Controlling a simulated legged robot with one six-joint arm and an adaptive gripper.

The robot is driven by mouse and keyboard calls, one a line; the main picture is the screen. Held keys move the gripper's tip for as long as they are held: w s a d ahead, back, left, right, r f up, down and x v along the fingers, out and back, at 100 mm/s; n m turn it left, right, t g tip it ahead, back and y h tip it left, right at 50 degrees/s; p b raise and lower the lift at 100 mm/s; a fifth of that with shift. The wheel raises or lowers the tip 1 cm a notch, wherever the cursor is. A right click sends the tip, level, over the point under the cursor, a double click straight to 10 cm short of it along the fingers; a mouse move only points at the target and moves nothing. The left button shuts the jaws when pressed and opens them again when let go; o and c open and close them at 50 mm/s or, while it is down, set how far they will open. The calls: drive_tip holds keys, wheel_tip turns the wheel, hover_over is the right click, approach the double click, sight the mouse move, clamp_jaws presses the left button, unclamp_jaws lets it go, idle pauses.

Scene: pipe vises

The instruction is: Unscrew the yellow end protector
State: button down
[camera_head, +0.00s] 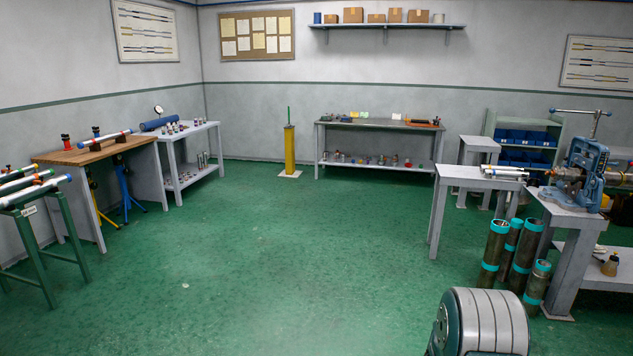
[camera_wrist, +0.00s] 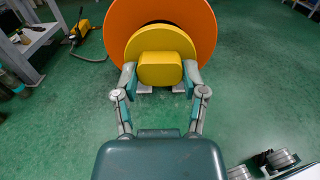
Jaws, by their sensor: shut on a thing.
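The yellow end protector (camera_wrist: 160,42) is in the upper middle of the wrist view. It has a round yellow disc with a rounded block-like grip standing out toward me. It sits in front of a larger orange disc (camera_wrist: 203,25), whose top runs out of the picture. My gripper (camera_wrist: 160,80) has one finger on each side of the yellow grip and is shut on it. I cannot see the threads or what lies behind the orange disc. I cannot make out the protector or my gripper in the head view.
A blue pipe vise (camera_head: 583,175) stands on a grey bench at the right, with several teal-banded pipes (camera_head: 495,250) upright below. A wooden-topped bench (camera_head: 90,152) and a green pipe rack (camera_head: 35,200) are at the left. The middle green floor (camera_head: 270,240) is clear.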

drive_tip(key=shift+v, duration=1.75)
drive_tip(key=w+a+r+t+y, duration=0.1)
drive_tip(key=a+r+t+y, duration=0.3)
drive_tip(key=y, duration=1.3)
drive_tip(key=shift+a+r, duration=0.4)
drive_tip(key=shift+r, duration=0.05)
idle(0.4)
